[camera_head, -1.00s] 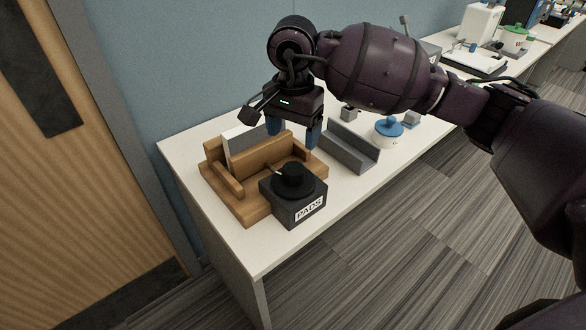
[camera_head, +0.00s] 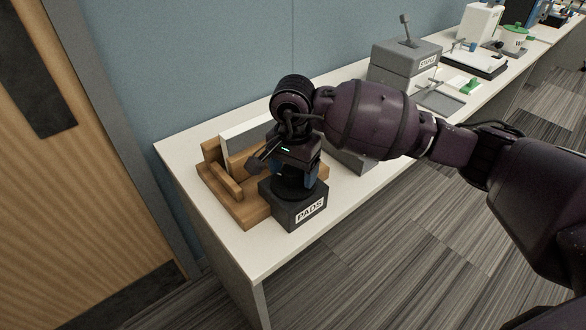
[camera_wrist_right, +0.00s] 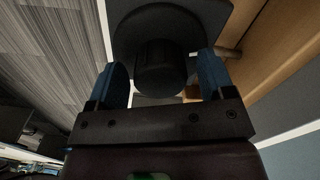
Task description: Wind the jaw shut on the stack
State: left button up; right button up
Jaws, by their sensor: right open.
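The wooden jig (camera_head: 222,190) stands at the near left of the white bench. A pale stack of sheets (camera_head: 243,137) stands upright in it, partly hidden by my arm. The dark block labelled PADS (camera_head: 300,213) sits at its front right, with a round black knob (camera_head: 290,187) on top. My right gripper (camera_head: 292,178) points down over the knob. In the right wrist view the knob (camera_wrist_right: 162,68) lies between the two blue fingers, which are open with a small gap visible beside it. My left gripper is not in view.
A grey angled holder (camera_head: 350,158) sits just right of the jig, mostly hidden by my arm. A grey box with a lever (camera_head: 405,62) stands further back along the bench. The bench front edge is close to the PADS block.

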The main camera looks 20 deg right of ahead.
jog(key=shift+c, duration=0.2)
jog(key=c, duration=0.9)
